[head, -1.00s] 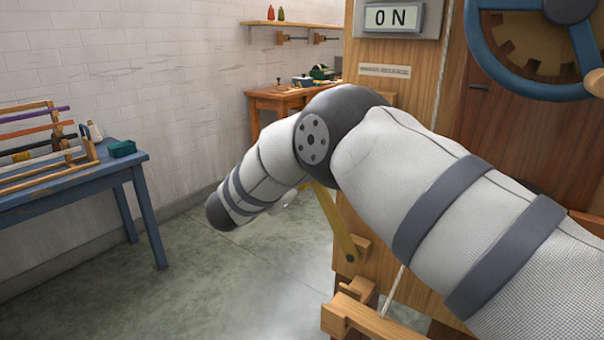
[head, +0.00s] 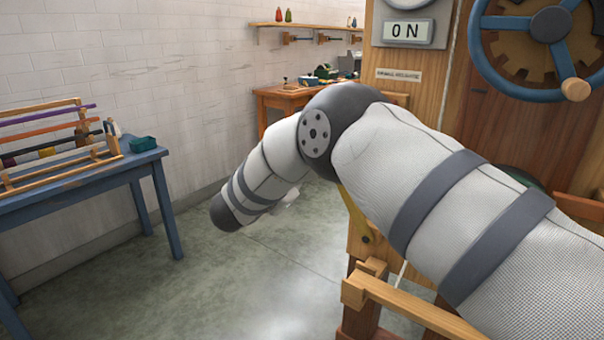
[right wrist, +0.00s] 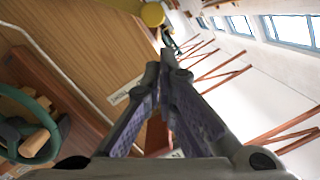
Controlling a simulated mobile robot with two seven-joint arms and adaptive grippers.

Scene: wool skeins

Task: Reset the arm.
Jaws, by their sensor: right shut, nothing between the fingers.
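My right arm (head: 400,165) comes in from the right in the head view and bends at a dark elbow, its forearm pointing down and left in front of a wooden machine (head: 425,85). Its gripper is hidden in that view. In the right wrist view my right gripper (right wrist: 165,72) is shut, its two fingers meeting at the tips with nothing between them. Beyond it are a wooden panel (right wrist: 85,50) and a yellow round part (right wrist: 152,14). My left gripper is in neither view.
A wooden rail (head: 410,305) juts out low beside my arm. A blue table (head: 100,180) with rods stands left, a wooden bench (head: 285,97) behind. The floor between is clear.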

